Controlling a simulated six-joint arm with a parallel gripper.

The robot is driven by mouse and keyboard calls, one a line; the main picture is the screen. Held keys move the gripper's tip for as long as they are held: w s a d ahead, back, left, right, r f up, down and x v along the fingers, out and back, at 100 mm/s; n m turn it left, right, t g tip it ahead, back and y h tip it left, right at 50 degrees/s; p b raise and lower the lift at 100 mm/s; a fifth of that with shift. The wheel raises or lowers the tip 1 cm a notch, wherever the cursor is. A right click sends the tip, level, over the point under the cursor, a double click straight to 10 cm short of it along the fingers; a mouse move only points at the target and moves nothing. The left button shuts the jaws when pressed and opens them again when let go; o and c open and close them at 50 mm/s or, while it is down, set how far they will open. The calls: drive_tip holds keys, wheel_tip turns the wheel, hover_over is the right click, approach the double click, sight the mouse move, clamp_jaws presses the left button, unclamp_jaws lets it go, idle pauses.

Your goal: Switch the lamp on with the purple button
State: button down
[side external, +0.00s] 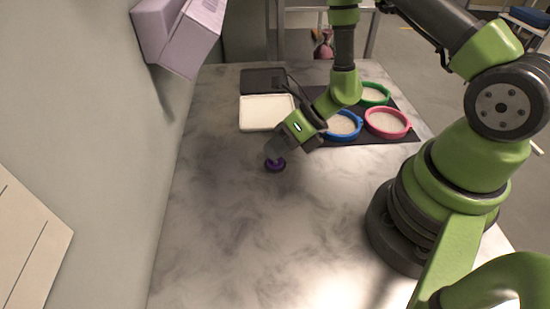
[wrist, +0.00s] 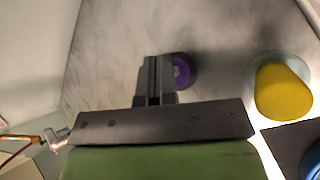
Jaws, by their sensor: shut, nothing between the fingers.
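The purple button (side external: 275,166) is a small round knob in a dark ring on the marble tabletop. In the wrist view the button (wrist: 182,71) shows just right of the fingertips, its left edge partly hidden by them. My gripper (side external: 271,154) points down at a slant, its tips right at the button; I cannot tell whether they touch it. In the wrist view the two fingers of my gripper (wrist: 154,63) are shut together with nothing between them. I cannot pick out a lamp for certain in either view.
A yellow cylinder (wrist: 283,91) on a pale base stands right of the button. A white tray (side external: 266,113) and blue (side external: 344,125), pink (side external: 387,122) and green (side external: 374,93) rimmed dishes sit farther back. A lilac box (side external: 180,32) is on the left wall. The front tabletop is clear.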

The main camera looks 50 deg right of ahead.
drive_tip(key=shift+f, duration=0.45)
idle(0.4)
drive_tip(key=shift+s+r, duration=0.1)
drive_tip(key=shift+r, duration=3.35)
